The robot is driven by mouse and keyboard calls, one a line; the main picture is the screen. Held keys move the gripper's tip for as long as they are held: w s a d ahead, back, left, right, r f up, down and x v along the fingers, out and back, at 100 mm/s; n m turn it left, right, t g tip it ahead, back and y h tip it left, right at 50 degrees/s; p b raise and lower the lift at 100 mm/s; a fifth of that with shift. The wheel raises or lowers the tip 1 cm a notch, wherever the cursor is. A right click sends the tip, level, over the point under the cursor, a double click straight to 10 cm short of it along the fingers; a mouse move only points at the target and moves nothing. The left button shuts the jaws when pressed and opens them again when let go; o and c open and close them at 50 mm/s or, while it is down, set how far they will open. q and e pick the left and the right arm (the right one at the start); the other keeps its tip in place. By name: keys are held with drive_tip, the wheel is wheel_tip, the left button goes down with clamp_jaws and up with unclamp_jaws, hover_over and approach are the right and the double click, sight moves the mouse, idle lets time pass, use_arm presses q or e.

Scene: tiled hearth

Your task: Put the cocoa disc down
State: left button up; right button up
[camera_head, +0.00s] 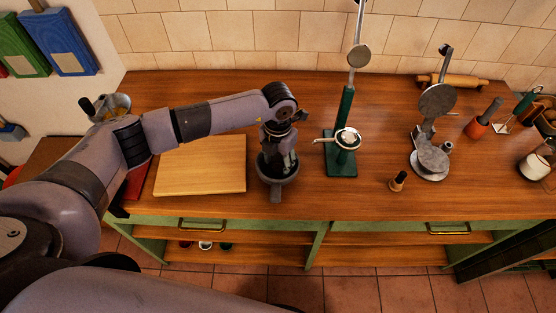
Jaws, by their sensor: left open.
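My left gripper (278,163) points down over a dark grey round vessel (290,181) with a short stub at its front, on the wooden counter. The gripper is open, with its fingertips at or just inside the vessel's rim. I cannot make out the cocoa disc for certain; the gripper and the vessel's wall cover most of the inside. I cannot tell whether the fingers touch anything. My right gripper is not in view.
A pale wooden board (200,165) lies left of the vessel. A green stand (342,160) with a small pan is close on its right. Further right are a grey metal device (430,162), a small wooden-handled stamp (398,181) and a rolling pin (453,81). The counter's front strip is clear.

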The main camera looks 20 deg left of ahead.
sight(278, 170)
use_arm(q)
drive_tip(key=shift+r+p, duration=0.55)
wheel_tip(278, 170, up, 12)
drive_tip(key=b, duration=0.4)
drive_tip(key=shift+b, duration=0.3)
